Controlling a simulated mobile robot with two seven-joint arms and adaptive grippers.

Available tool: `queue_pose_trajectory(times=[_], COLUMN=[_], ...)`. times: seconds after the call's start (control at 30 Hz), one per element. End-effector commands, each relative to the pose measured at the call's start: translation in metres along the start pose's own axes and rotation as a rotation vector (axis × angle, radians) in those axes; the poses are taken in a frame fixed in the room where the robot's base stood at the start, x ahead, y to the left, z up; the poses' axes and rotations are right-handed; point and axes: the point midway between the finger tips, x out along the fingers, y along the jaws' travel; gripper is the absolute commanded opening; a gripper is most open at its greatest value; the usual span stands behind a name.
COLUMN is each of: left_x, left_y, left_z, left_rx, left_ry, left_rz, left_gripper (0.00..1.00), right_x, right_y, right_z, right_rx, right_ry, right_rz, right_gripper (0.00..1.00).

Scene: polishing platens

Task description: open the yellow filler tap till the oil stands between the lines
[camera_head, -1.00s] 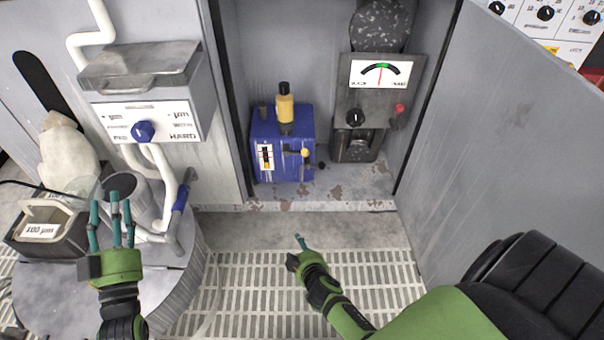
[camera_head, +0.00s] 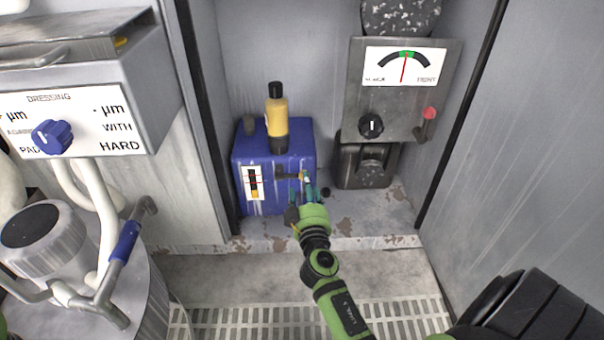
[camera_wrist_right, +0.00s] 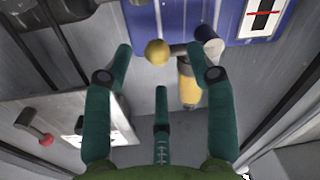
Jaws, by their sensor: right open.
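The blue oil box (camera_head: 245,150) stands in the open cabinet with a yellow bottle (camera_head: 278,118) upright on top. Its white sight gauge (camera_head: 252,183) shows a red line and a short amber band in the lower part of a dark column; the exact level is too small to read. The tap's stem (camera_head: 288,176) juts from the box front; its yellow ball knob (camera_wrist_right: 157,52) shows in the right wrist view. My right gripper (camera_head: 311,190) is open at the box front, its fingers around the knob without visible contact.
A grey meter unit (camera_head: 400,95) with a dial, black knob and red-tipped lever stands right of the box. A cabinet door or wall (camera_head: 510,160) bounds the right. A dressing panel (camera_head: 85,115) and blue-handled pipe (camera_head: 124,242) stand at left. A grated floor lies in front.

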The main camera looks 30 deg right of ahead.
Motion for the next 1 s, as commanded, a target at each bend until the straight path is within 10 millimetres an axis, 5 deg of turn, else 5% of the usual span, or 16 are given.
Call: queue_pose_trajectory(times=[0.3,0.67,0.83,1.0], left_x=[0.001,0.001,0.001,0.001], left_y=[0.000,0.000,0.001,0.001], left_z=[0.000,0.000,0.000,0.000], left_rx=[0.001,0.001,0.001,0.001], left_ry=[0.004,0.005,0.005,0.006], left_rz=[0.003,0.003,0.003,0.003], left_gripper=[0.49,0.49,0.49,0.49], right_x=[0.045,0.053,0.053,0.053], right_y=[0.000,0.000,0.000,0.000], right_z=[0.000,0.001,0.000,0.000], right_rx=[0.000,0.001,0.001,0.002], right_ry=[0.000,-0.002,-0.001,-0.001], right_rz=[0.001,0.000,0.000,-0.001], right_gripper=[0.56,0.56,0.00,0.00])
